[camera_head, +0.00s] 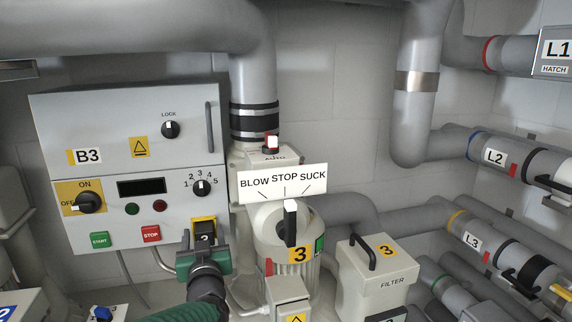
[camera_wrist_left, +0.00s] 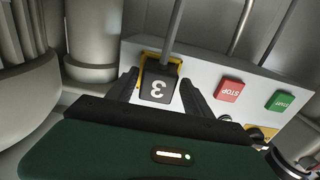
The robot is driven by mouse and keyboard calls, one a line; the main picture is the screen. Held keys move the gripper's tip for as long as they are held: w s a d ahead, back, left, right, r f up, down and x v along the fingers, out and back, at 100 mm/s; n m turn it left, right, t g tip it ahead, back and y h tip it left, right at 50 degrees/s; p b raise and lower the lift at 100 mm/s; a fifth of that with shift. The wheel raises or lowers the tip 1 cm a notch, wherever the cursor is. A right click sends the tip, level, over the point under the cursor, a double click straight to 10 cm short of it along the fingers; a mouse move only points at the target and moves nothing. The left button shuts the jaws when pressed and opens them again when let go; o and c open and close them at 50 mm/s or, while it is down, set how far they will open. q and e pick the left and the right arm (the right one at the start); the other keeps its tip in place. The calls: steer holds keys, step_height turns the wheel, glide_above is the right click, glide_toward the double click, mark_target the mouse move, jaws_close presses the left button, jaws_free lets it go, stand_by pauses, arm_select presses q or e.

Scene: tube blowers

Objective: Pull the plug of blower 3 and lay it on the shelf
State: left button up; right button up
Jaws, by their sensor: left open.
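The plug of blower 3 (camera_head: 204,234) is a black block marked 3, seated in a yellow-framed socket at the bottom right of the B3 panel (camera_head: 110,190). In the left wrist view the plug (camera_wrist_left: 158,90) shows upside down inside the yellow frame. My left gripper (camera_head: 204,242), with a green body, is open just in front of it. In the wrist view its two black fingers (camera_wrist_left: 157,92) stand on either side of the plug, with visible gaps. I cannot make out a shelf for sure. My right gripper is not in view.
The red STOP button (camera_head: 151,233) and green START button (camera_head: 100,240) are close left of the socket. The blower 3 unit (camera_head: 285,240) with its selector lever stands close right. A filter box (camera_head: 378,275) and pipes fill the right side.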

arm_select(q)
steer(key=shift+d, duration=0.3)
steer(key=shift+a+f, duration=0.15)
steer(key=shift+a, duration=0.15)
steer(key=shift+d, duration=0.25)
